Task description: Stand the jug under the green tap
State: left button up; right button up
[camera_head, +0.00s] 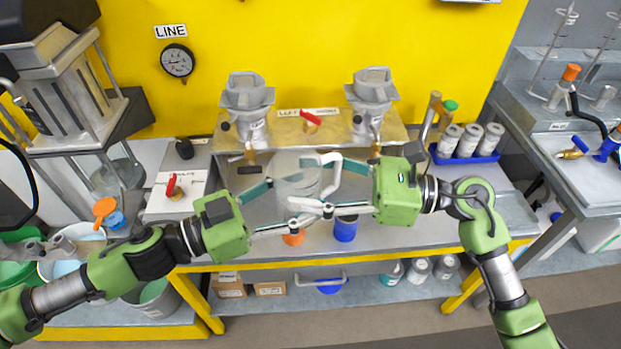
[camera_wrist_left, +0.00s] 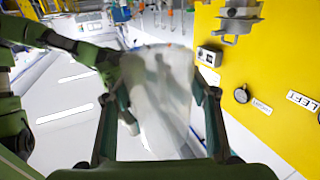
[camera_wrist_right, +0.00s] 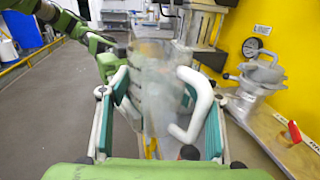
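The jug (camera_head: 296,182) is pale and translucent with a white handle (camera_head: 333,172) on its right side. It is upright over the middle of the bench; whether it touches the bench cannot be told. My left gripper (camera_head: 293,199) has its fingers on both sides of the jug, and the jug (camera_wrist_left: 162,95) fills the gap in the left wrist view. My right gripper (camera_head: 300,184) is spread around the jug from the handle side. In the right wrist view a gap shows beside the jug (camera_wrist_right: 158,100). The green tap (camera_head: 450,106) stands at the bench's right end.
A blue cup (camera_head: 345,229) and an orange item (camera_head: 293,238) are near the crossed fingers. Two grey hoppers (camera_head: 247,95) (camera_head: 372,92) stand behind.

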pick_arm(q)
jog(key=o, duration=0.4)
jog(key=shift+w, duration=0.1)
pick_arm(e)
jog(key=shift+s+a, duration=0.1)
